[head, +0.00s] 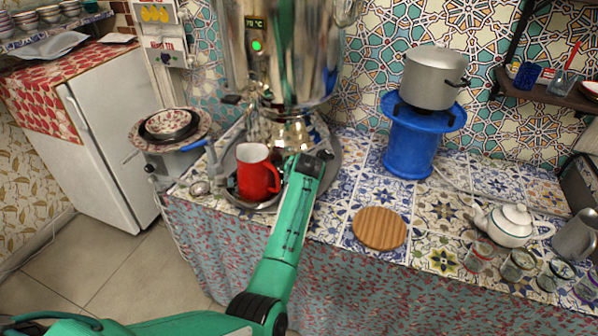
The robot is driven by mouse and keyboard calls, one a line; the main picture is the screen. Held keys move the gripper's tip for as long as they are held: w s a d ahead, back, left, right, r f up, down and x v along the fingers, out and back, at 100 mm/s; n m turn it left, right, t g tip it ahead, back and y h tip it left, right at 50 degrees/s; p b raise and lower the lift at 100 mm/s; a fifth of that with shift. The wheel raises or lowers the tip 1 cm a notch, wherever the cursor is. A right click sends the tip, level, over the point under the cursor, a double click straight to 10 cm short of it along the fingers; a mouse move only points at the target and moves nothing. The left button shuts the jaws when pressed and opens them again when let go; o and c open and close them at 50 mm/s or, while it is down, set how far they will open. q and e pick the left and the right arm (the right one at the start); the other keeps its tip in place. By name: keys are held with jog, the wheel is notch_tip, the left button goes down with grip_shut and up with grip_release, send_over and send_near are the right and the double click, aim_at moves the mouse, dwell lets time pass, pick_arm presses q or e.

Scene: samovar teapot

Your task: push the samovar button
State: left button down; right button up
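The large shiny metal samovar (292,45) stands at the back of the tiled counter, its top cut off by the picture edge. Its front has a small lit temperature display and a round glowing green button (257,45) below it. A red mug (256,172) stands upright on the tray below the samovar's tap. My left arm reaches up from the lower left, and my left gripper (316,157) is beside the samovar's base, just right of the mug and below the button. Its fingers are too hidden to tell open from shut, or whether it touches anything. My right gripper is out of view.
A round wooden board (379,228) lies right of my arm. A blue stand (411,145) carries a grey pot (434,77). A white teapot (510,225) and several glasses are at the right. Patterned bowls (170,125) sit at the left, near a white fridge (112,130).

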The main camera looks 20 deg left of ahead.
pick_arm(q)
jog(key=shift+w+a, duration=0.1)
jog(key=shift+w, duration=0.1)
dwell(0.5)
jog(key=shift+s+d+p, duration=0.2)
jog(key=shift+s+p, duration=0.15)
jog(key=shift+p, duration=0.35)
jog(key=shift+s, duration=0.15)
jog(key=shift+d, duration=0.1)
